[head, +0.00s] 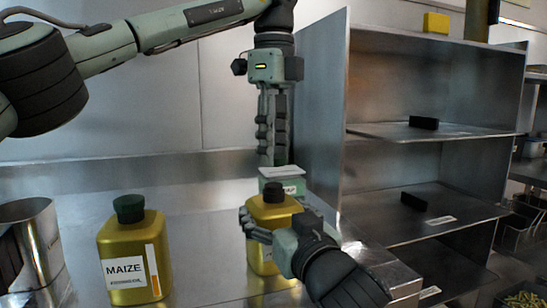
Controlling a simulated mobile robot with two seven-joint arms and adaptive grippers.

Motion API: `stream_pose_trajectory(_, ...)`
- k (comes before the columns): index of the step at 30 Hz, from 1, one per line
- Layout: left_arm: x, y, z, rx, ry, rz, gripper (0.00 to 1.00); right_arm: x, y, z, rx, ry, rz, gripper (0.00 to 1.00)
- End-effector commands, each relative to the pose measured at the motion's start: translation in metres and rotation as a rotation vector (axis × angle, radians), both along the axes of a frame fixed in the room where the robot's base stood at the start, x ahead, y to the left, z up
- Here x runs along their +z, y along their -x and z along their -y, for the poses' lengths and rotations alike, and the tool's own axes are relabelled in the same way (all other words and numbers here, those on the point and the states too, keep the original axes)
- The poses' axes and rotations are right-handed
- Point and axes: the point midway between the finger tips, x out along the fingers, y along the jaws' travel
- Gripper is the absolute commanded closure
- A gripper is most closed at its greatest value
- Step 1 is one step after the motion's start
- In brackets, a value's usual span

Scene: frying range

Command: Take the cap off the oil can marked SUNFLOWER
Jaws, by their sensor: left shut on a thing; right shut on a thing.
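A gold oil can (264,262) stands on the counter at the middle. My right gripper (262,232) is shut around its upper body, with the wrist coming from the lower right. The label is hidden, so I cannot read its name. A dark round piece (274,192) shows on top; I cannot tell whether it is a cap or a bare neck. My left gripper (273,160) points straight down above and slightly behind this can, its fingers close together. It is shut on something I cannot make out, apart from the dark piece.
A shiny metal vessel (32,245) is at the far left. A small pale-topped green box (295,187) sits behind the held can. Steel shelves (395,131) rise on the right.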

Motion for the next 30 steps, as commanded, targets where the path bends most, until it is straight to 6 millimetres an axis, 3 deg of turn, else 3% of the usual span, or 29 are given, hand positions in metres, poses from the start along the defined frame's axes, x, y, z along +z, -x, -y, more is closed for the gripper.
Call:
stream_pose_trajectory(5, 0.017, 0.0, 0.0, 0.001, 0.0, 0.001, 0.98, 0.0, 0.0, 0.0, 0.0, -0.001, -0.001, 1.0)
stream_pose_trajectory(12, 0.019, 0.0, 0.0, 0.0, 0.0, 0.0, 0.98, 0.0, 0.0, 0.0, 0.0, -0.001, -0.001, 1.0)
stream_pose_trajectory(13, 0.019, 0.0, 0.0, 0.0, 0.0, 0.0, 0.98, 0.0, 0.0, 0.0, 0.0, -0.001, 0.0, 0.17)
stream_pose_trajectory(17, 0.019, 0.0, 0.0, 0.0, 0.0, 0.0, 0.98, 0.0, 0.0, 0.0, 0.0, 0.0, 0.0, 0.0)
stream_pose_trajectory(30, 0.018, 0.0, 0.0, 0.0, 0.0, 0.0, 0.98, 0.0, 0.007, 0.002, 0.001, -0.001, 0.0, 0.0)
